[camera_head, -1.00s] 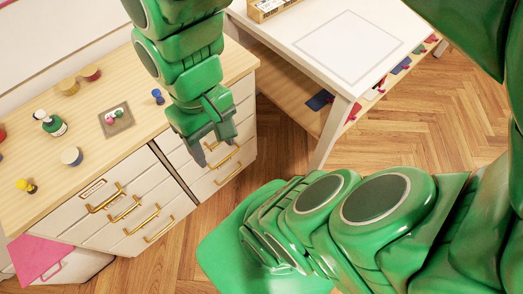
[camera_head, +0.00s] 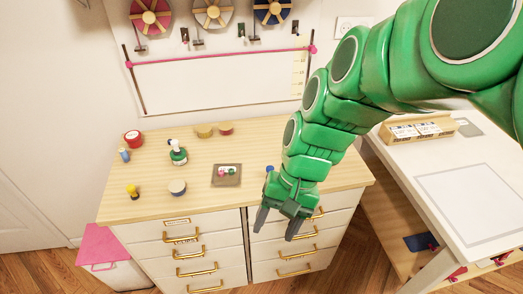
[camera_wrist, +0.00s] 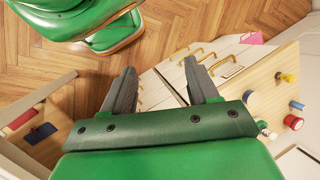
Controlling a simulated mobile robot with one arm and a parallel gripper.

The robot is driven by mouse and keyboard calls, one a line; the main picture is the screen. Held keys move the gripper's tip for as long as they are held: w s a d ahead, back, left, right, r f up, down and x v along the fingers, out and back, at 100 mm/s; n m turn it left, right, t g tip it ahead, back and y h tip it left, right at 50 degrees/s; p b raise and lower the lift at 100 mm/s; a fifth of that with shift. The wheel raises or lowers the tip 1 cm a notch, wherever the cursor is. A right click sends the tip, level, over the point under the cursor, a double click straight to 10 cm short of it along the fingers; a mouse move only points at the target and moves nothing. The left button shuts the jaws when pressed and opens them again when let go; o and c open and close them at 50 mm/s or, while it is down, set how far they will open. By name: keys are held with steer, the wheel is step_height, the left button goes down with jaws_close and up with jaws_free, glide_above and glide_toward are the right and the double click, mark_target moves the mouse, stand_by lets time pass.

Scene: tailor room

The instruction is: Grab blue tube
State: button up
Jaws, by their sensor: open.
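A small blue cylinder (camera_head: 124,155), which looks like the blue tube, stands at the far left of the wooden cabinet top (camera_head: 235,195). It also appears at the right edge of the wrist view (camera_wrist: 297,105). A second small blue piece (camera_head: 269,169) sits on the top just left of my wrist; its shape is unclear. My gripper (camera_head: 277,227) points down, open and empty, in front of the right-hand drawers, well right of the blue cylinder. In the wrist view, nothing is between its fingers (camera_wrist: 160,70).
A green bottle (camera_head: 178,156), a red roll (camera_head: 132,138), a yellow-topped piece (camera_head: 133,191), a round jar (camera_head: 177,188) and a pincushion tray (camera_head: 226,176) share the top. A white table (camera_head: 470,205) stands right, a pink-lidded bin (camera_head: 103,246) lower left.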

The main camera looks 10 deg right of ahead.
steer(key=w+f+m+t+y, duration=0.25)
steer(key=w+m, duration=0.25)
steer(key=w, duration=0.3)
steer(key=w+f+m+t+y, duration=0.1)
steer(key=w+f+m+y, duration=0.1)
steer(key=w+m+y, duration=0.4)
steer(key=w+d+f+m+t, duration=0.2)
steer(key=w+d+m, duration=0.1)
steer(key=w+d+f+m+t, duration=0.2)
steer(key=w+d+f+m, duration=0.1)
steer(key=w+d, duration=0.1)
steer(key=w+d+f+m+t+h, duration=0.1)
steer(key=w+d+f+m+t, duration=0.1)
steer(key=w+d+f+m, duration=0.1)
steer(key=shift+w+d+f+m, duration=0.15)
steer(key=shift+w+d+m, duration=0.5)
steer(key=shift+w, duration=0.1)
steer(key=shift+x, duration=1.1)
steer(key=shift+f+x, duration=0.15)
steer(key=shift+x, duration=0.75)
steer(key=shift+f+x, duration=0.15)
steer(key=shift+x, duration=1.55)
steer(key=c, duration=1)
